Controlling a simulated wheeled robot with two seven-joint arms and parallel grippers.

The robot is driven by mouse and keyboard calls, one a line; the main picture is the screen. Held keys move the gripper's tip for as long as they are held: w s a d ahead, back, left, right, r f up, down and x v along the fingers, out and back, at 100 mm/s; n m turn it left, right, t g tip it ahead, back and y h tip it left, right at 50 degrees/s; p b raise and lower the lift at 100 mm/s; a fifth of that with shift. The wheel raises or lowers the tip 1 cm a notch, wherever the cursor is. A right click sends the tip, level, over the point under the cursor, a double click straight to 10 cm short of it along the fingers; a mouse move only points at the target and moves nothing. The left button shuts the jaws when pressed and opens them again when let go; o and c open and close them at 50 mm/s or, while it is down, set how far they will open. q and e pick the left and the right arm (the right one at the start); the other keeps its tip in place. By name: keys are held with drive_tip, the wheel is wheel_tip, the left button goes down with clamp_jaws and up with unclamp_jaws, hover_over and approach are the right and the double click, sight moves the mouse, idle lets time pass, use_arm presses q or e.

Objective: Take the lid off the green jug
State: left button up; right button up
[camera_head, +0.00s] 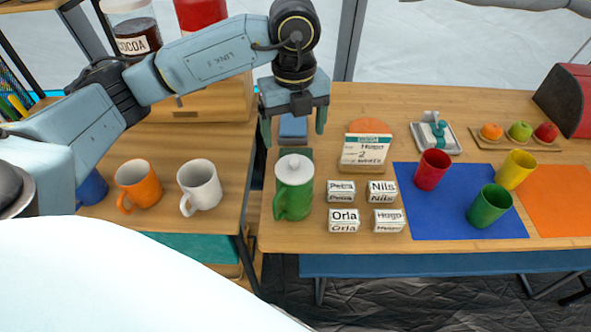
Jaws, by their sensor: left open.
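The green jug (291,201) stands upright near the left edge of the right-hand table. Its white lid (294,169), with a small knob on top, sits on the jug. My left gripper (293,132) is open and empty, pointing down above and slightly behind the lid, with a finger on each side and clear space between it and the knob. My right gripper is not in view.
Red, yellow and green cups stand farther right, around a blue mat (413,207). An orange mug (138,186) and a white mug (199,186) stand on the left table.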

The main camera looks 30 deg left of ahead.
sight(294, 159)
use_arm(q)
wheel_tip(294, 159, down, 3)
drive_tip(key=shift+w+r, duration=0.1)
drive_tip(key=shift+f, duration=0.75)
drive_tip(key=f, duration=0.2)
drive_tip(key=f+b, duration=0.1)
drive_tip(key=shift+s+f, duration=0.25)
drive_tip(key=shift+f, duration=0.45)
drive_tip(key=c, duration=0.7)
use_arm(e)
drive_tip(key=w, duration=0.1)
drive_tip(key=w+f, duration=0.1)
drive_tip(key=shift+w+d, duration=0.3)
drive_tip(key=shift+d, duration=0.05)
